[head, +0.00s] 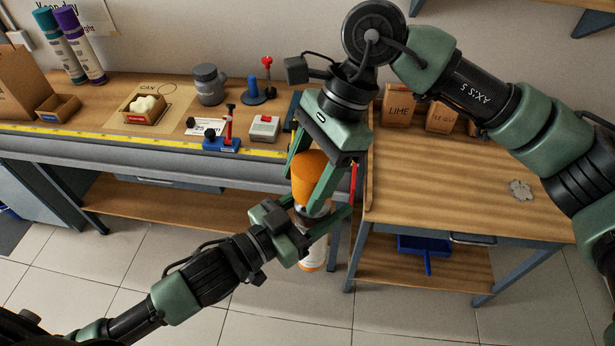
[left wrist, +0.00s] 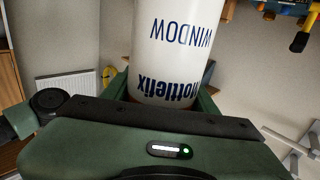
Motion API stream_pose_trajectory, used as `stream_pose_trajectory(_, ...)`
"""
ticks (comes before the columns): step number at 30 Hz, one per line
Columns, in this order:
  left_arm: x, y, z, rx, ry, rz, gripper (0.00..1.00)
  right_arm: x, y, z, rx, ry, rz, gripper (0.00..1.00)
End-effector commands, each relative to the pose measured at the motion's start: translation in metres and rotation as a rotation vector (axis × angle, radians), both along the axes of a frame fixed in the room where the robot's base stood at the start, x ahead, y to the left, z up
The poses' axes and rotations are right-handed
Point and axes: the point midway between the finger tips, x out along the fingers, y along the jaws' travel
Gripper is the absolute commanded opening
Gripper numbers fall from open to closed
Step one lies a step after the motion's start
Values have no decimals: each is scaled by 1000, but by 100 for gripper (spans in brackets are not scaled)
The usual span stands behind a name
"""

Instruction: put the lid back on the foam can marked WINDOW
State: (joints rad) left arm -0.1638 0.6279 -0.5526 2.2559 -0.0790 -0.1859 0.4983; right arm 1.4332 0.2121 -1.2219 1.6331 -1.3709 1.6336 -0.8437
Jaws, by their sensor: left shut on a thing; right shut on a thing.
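The foam can (head: 313,257) is white and hangs upright in front of the bench edge. My left gripper (head: 318,215) is shut around its upper part. In the left wrist view the can (left wrist: 172,50) fills the space between the fingers, and its blue WINDOW lettering appears inverted. The orange lid (head: 310,172) is at the top of the can, between the fingers of my right gripper (head: 303,188), which is shut on it from above. The fingers cover the place where lid and can meet, so I cannot tell whether they touch or are apart.
The left bench (head: 95,98) holds a wooden tray (head: 144,117), a grey canister (head: 208,84), a blue stand (head: 222,144) and a button box (head: 264,128). The right bench (head: 450,190) carries cardboard boxes (head: 398,108) at the back and has free room in front.

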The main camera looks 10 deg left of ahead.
Motion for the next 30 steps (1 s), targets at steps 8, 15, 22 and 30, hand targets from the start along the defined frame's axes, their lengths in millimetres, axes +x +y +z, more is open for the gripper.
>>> stream_pose_trajectory(8, 0, 0, 3, -3, -5, -1, 0, 0, 0, -15, -1, 1, 0, 16)
stream_pose_trajectory(15, 0, 0, 3, -3, -5, -1, 0, 0, 0, -17, 0, 0, 1, 16)
stream_pose_trajectory(22, 0, 0, 2, -3, -5, -1, 0, 0, 0, -17, 0, 0, 0, 16)
stream_pose_trajectory(30, 0, 0, 2, -2, -4, -1, 0, 0, 0, -20, -1, 1, 0, 16)
